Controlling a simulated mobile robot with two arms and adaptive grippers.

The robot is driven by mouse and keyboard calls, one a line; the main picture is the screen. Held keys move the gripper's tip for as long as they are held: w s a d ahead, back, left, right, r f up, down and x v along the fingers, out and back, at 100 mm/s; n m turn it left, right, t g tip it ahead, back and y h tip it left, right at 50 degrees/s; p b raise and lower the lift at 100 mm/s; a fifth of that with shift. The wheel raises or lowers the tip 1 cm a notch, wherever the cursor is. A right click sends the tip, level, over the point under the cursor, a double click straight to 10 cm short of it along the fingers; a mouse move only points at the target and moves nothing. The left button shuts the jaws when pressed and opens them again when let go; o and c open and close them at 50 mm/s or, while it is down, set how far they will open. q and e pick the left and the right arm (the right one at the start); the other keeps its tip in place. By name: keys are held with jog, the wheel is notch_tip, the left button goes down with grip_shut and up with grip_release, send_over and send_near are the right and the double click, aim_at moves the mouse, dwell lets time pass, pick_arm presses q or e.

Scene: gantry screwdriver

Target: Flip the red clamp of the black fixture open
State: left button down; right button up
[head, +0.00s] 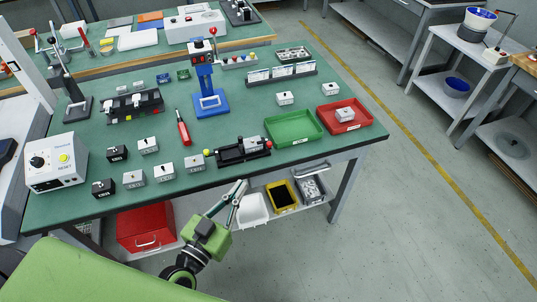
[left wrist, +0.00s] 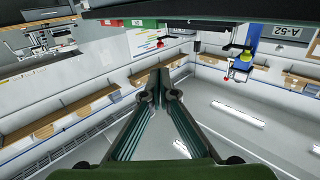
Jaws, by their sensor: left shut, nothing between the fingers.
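The black fixture (head: 240,151) lies near the front edge of the green table in the head view. A small red part (head: 267,145), seemingly its clamp, shows at its right end, and a yellow knob (head: 207,152) sits at its left. Whether the clamp is open or closed is too small to tell. My left gripper (head: 240,186) is in front of the table edge, below the fixture in the picture and apart from it. Its fingers are together and empty; they also show in the left wrist view (left wrist: 160,82). My right gripper is not in view.
A green tray (head: 293,128) and a red tray (head: 345,116) stand right of the fixture. Several grey and black blocks lie to its left, with a red screwdriver (head: 182,128) behind them. A blue stand (head: 209,101) is further back. Bins sit on the shelf below.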

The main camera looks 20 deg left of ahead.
aim_at(268, 146)
pick_arm(q)
jog(key=shift+w, duration=0.1)
jog(key=w+d, duration=0.1)
jog(key=w, duration=0.8)
jog(key=w+d, duration=0.1)
jog(key=w, duration=0.3)
jog(key=shift+w+d+p, duration=0.3)
jog(key=shift+d+p, duration=0.05)
jog(key=shift+p, duration=0.05)
